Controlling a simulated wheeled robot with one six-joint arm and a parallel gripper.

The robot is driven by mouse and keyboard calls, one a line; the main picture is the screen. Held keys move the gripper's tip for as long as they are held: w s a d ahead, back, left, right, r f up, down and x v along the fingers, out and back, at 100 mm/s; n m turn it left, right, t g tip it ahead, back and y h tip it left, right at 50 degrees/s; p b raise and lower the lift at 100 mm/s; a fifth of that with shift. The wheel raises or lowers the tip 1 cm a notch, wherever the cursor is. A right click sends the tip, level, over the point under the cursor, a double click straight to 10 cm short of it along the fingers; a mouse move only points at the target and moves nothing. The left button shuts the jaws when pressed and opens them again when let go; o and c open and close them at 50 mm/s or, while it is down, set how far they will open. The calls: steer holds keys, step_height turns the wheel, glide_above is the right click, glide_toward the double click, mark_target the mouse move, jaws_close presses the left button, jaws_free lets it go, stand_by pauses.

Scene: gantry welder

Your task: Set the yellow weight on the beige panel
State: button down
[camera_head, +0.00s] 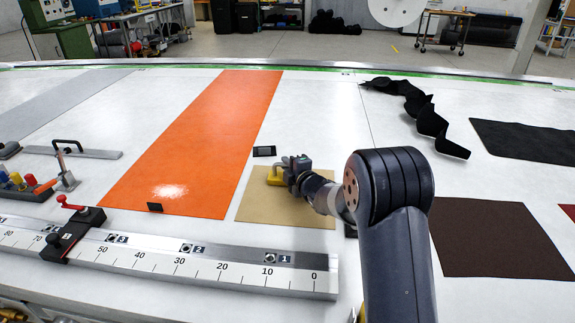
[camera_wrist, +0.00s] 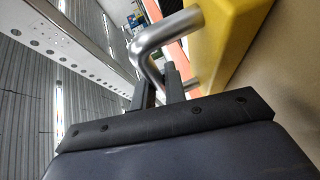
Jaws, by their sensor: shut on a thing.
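The yellow weight (camera_head: 275,177) is at the far left part of the beige panel (camera_head: 280,212) in the head view. In the wrist view the weight (camera_wrist: 228,35) fills the upper right, with its bent metal handle (camera_wrist: 165,35) on the side toward me. My gripper (camera_head: 291,171) is shut on this handle; its dark fingers (camera_wrist: 160,86) show in the wrist view. The beige surface (camera_wrist: 285,85) lies right beside the weight there. I cannot tell whether the weight touches the panel or is held just above it. My gripper hides part of the weight in the head view.
An orange strip (camera_head: 195,140) lies left of the panel. A small black block (camera_head: 264,151) sits just beyond it. A ruler rail (camera_head: 190,258) runs along the near side. A dark brown sheet (camera_head: 495,238) and crumpled black strip (camera_head: 425,112) lie to the right.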

steer(key=c, duration=1.5)
jaws_free()
steer(key=shift+o, duration=0.2)
steer(key=shift+r, duration=0.15)
steer(key=shift+b+v, duration=0.65)
steer(key=shift+v, duration=3.1)
